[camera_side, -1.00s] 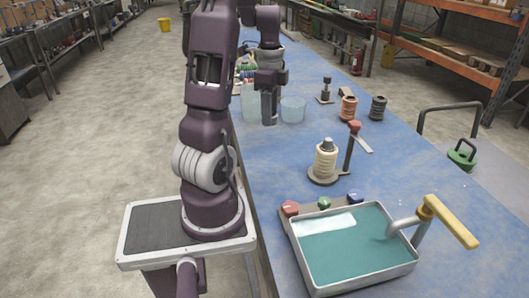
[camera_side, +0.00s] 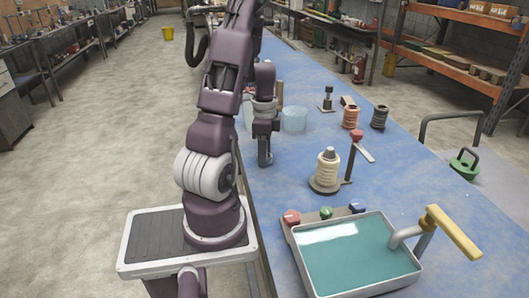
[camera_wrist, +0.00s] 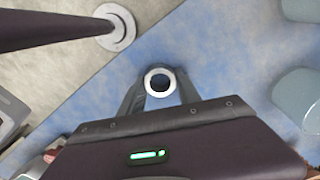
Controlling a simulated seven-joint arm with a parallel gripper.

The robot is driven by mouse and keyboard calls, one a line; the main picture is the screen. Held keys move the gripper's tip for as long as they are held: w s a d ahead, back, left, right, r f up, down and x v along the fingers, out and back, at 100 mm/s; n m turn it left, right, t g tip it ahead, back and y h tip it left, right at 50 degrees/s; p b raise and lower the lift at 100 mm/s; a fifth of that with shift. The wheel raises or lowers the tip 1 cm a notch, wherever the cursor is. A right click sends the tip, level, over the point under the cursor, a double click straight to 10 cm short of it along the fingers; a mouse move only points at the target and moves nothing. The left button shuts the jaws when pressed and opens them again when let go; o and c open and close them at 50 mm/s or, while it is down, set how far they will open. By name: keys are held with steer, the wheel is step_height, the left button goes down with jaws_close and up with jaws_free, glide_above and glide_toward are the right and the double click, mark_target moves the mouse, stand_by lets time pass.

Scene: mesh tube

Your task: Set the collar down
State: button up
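The collar, a white ring with a dark centre, shows between my fingertips in the wrist view (camera_wrist: 160,82). My gripper (camera_wrist: 159,88) is shut on it, with a finger on either side. In the side view my gripper (camera_side: 265,155) points down over the blue table near its left edge. The collar is too small and dark to make out clearly there, and I cannot tell whether it touches the table.
A translucent tube (camera_side: 294,119) stands behind my gripper. A cream spool (camera_side: 327,170) on a dark base stands to the right. A tray of teal liquid (camera_side: 355,255) with a yellow-handled tap is in front. The blue table around my gripper is clear.

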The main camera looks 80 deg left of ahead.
steer(key=o, duration=0.4)
steer(key=shift+c, duration=0.2)
step_height(320, 180, up, 12)
steer(key=w+d+r+t, duration=0.1)
steer(key=w+d+r, duration=0.35)
steer(key=d, duration=0.35)
steer(key=d+r+n+t, duration=0.2)
steer(key=d+r+t, duration=0.15)
steer(key=d, duration=1.15)
steer(key=s+d+n+t, duration=0.1)
steer(key=s+d+n, duration=0.1)
steer(key=s+d, duration=0.4)
steer(key=d, duration=0.2)
steer(key=shift+d+r, duration=0.2)
steer(key=shift+d, duration=0.15)
